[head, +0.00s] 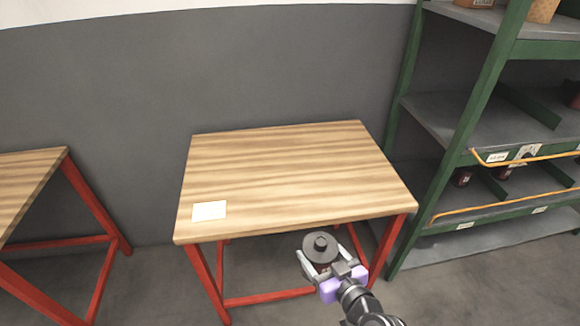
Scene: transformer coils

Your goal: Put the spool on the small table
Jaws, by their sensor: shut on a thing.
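The spool (320,246) is dark grey with a round flange and a short central hub on top. My gripper (322,262) is shut on the spool and holds it with the flange facing up. The spool appears in front of the near edge of the small table (290,170), towards its right side, and not over the top. The small table has a light striped wood top and red legs. The lower part of the spool is mostly hidden by my gripper.
A white card (209,210) lies on the table's near left corner; the rest of the top is clear. Another wood-topped table (25,180) stands at left. A green shelf rack (450,130) with orange rails stands close at right. A grey wall is behind.

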